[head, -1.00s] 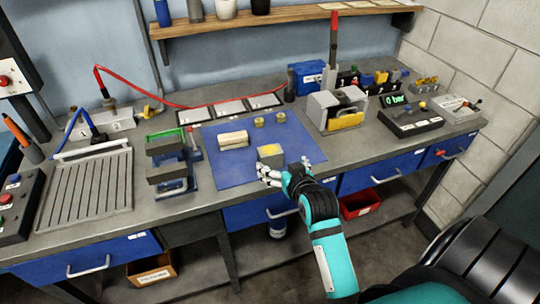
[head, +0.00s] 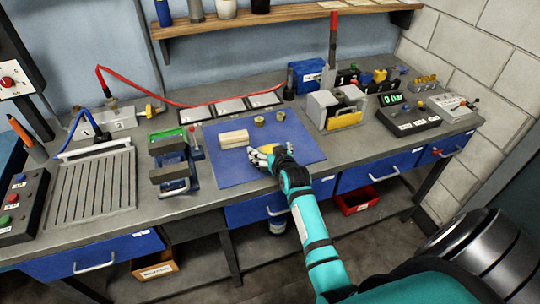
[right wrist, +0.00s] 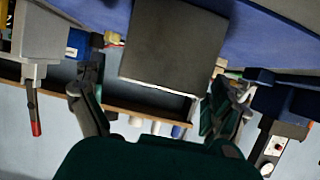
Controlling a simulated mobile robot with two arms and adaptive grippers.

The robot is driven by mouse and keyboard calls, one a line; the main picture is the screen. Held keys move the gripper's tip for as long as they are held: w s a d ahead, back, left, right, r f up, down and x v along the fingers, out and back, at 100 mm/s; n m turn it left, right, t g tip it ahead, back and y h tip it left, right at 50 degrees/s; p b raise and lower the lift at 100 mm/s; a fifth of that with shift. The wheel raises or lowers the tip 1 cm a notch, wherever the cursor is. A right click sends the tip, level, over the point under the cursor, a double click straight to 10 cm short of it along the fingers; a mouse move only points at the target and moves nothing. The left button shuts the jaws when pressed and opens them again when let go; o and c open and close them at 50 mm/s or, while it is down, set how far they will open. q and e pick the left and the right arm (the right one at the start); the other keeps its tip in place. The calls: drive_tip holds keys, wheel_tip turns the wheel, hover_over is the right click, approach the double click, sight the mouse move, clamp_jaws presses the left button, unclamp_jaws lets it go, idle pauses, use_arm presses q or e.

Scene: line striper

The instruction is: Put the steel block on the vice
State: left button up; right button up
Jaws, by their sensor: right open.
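The steel block (right wrist: 175,45) is a dark grey block between the spread fingers of my right gripper (right wrist: 155,85) in the right wrist view, with a gap at each side. In the head view my right gripper (head: 262,156) is at the block's place on the blue mat (head: 240,173) and covers most of it. The gripper is open. The vice (head: 170,173), with dark jaws and a blue base, stands left of the mat with nothing visible between its jaws. My left gripper is out of view.
A pale wooden block (head: 233,139) and two small brass parts (head: 259,121) lie on the mat. A ribbed tray (head: 93,188) is left of the vice. A grey and yellow device (head: 336,108) stands right of the mat. The mat's front left is clear.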

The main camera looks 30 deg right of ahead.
drive_tip(key=shift+w+f, duration=0.1)
drive_tip(key=shift+w, duration=0.05)
drive_tip(key=c, duration=1.7)
drive_tip(key=shift+r, duration=0.2)
